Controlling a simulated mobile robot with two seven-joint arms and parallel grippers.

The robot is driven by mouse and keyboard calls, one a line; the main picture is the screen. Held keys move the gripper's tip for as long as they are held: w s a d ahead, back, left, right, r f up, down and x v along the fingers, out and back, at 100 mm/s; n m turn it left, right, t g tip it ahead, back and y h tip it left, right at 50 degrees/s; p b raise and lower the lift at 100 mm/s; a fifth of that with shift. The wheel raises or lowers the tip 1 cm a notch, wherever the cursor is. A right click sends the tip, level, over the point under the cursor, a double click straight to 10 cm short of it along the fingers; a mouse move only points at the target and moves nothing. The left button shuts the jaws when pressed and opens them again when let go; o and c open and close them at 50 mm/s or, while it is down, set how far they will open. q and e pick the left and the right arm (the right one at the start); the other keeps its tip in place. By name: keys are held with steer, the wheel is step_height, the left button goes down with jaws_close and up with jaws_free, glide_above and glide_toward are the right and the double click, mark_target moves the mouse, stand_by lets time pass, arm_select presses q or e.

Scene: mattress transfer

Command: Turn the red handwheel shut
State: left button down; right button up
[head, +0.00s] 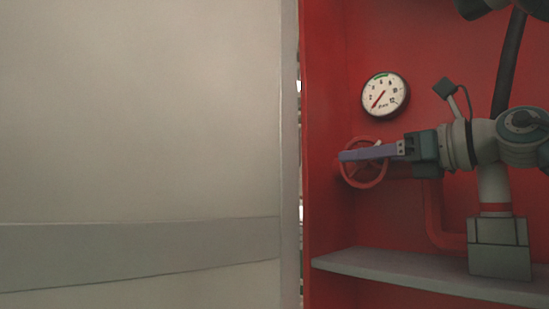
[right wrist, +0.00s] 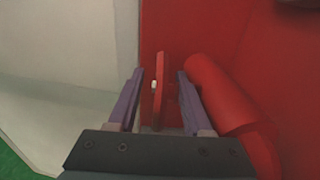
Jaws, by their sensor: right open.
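The red handwheel (head: 364,186) is on the front of a red pipe inside a red cabinet in the head view. My right gripper (head: 345,156) reaches in from the right, its purple fingers level across the wheel's upper part. In the right wrist view the wheel (right wrist: 159,90) shows nearly edge-on as a thin red strip with a small pale spot. It stands between the two open fingers of that gripper (right wrist: 160,73), with gaps visible on both sides. Contact further in cannot be told. My left gripper is in neither view.
A round white gauge (head: 385,95) hangs above the wheel, its red needle pointing lower left. A grey shelf (head: 400,274) runs below. A pale panel (head: 140,110) fills the left. The red pipe (right wrist: 225,105) lies close beside the right finger in the wrist view.

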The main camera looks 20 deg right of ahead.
jaws_close()
stand_by(0.5)
